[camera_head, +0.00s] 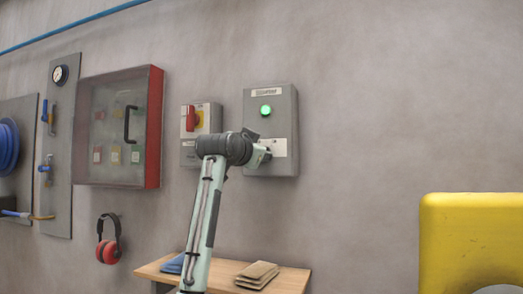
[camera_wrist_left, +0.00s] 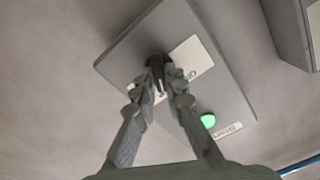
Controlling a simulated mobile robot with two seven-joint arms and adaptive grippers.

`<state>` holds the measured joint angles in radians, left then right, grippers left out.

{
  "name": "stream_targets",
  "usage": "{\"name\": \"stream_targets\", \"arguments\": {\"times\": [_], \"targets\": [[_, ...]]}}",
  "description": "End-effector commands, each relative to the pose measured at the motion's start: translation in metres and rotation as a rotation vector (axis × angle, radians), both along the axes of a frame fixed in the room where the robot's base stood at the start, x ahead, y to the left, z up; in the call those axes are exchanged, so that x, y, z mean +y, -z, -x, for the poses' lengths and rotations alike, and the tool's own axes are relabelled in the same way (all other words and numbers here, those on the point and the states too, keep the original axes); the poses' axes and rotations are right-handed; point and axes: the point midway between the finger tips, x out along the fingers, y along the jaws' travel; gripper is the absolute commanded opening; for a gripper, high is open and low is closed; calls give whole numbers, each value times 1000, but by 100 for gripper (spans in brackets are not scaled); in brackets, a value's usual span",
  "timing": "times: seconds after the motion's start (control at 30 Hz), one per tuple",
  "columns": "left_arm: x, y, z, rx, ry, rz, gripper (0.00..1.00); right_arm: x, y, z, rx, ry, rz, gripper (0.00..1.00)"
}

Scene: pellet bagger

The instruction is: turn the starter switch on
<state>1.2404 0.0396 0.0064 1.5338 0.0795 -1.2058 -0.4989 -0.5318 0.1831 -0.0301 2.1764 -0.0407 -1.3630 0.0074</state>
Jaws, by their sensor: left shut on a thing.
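The starter box (camera_head: 284,120) is a grey box on the wall with a label at the top and a lit green lamp (camera_head: 265,110). In the left wrist view the same box (camera_wrist_left: 136,45) appears rotated, with the lamp (camera_wrist_left: 208,121) lit below right. My left gripper (camera_head: 264,154) is at the lower part of the box. In the left wrist view its fingers (camera_wrist_left: 160,80) are shut on the black starter switch (camera_wrist_left: 157,61), beside a white plate. The fingers hide part of the switch, so its exact angle is hard to tell. My right gripper is not in view.
A grey isolator with a red handle (camera_head: 191,118) is just left of the starter box. A red-sided cabinet (camera_head: 155,130) hangs further left, above red ear defenders (camera_head: 108,239). A wooden table (camera_head: 292,279) stands below. A yellow object (camera_head: 470,240) is at lower right.

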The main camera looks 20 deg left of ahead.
Motion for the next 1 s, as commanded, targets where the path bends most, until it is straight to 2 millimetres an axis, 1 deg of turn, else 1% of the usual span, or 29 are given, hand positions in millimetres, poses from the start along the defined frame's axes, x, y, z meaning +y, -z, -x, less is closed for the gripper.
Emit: {"name": "stream_targets", "arguments": {"times": [0.27,0.67,0.7,0.83,1.0], "targets": [[0,-2,0,-6,0,-58,0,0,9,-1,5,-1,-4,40],[0,-2,0,-7,-1,-64,0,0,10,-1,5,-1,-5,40],[0,-2,0,-7,-1,-64,15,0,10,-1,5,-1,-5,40],[0,-1,0,-6,0,-63,31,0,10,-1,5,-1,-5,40],[0,-1,0,-4,0,-62,32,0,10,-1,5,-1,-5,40]]}}
